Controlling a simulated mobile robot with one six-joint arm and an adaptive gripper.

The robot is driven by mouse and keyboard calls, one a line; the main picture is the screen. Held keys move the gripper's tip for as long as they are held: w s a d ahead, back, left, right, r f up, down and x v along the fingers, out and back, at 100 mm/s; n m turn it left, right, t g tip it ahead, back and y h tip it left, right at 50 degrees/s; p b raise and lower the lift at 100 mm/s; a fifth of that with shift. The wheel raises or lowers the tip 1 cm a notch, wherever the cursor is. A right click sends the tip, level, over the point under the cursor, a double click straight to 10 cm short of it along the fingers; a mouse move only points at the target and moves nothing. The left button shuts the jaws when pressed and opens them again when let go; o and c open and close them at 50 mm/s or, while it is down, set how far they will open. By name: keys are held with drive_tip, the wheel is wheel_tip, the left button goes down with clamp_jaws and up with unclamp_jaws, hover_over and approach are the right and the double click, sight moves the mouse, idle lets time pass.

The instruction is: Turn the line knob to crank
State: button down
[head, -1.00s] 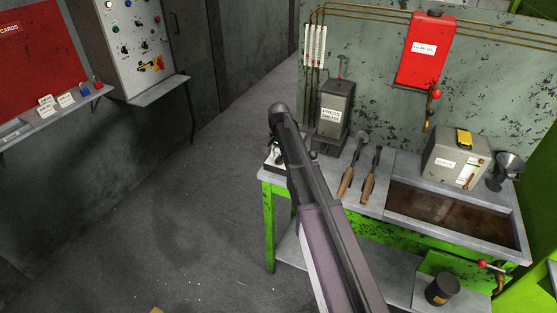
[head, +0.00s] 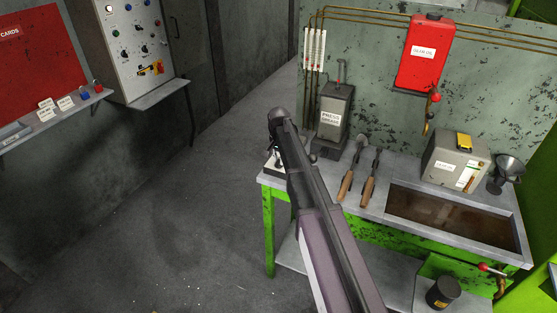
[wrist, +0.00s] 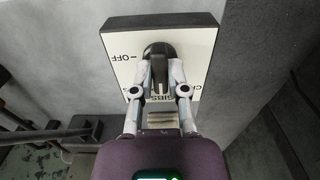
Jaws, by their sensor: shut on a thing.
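In the wrist view the line knob (wrist: 158,49) is black and sits on a white label plate (wrist: 198,50) with a dark surround. My gripper (wrist: 159,75) is shut on the knob, a finger on each side of its bar. The bar runs roughly up and down in the picture. In the head view my arm hides the knob, and only a bit of my gripper shows by the bench's left end.
The green bench (head: 268,232) carries a press grease box (head: 333,110), two wooden-handled tools (head: 359,170), a sunken tray (head: 450,222) and a grey box (head: 455,160). A red oil tank (head: 425,55) hangs on the wall behind. Floor to the left is clear.

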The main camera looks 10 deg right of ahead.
drive_tip(key=shift+n, duration=0.3)
drive_tip(key=n, duration=0.3)
drive_tip(key=shift+n, duration=0.4)
drive_tip(key=n, duration=0.4)
drive_tip(key=shift+n, duration=0.3)
drive_tip(key=c, duration=0.6)
unclamp_jaws()
drive_tip(key=shift+c, duration=0.2)
drive_tip(key=shift+m, duration=0.4)
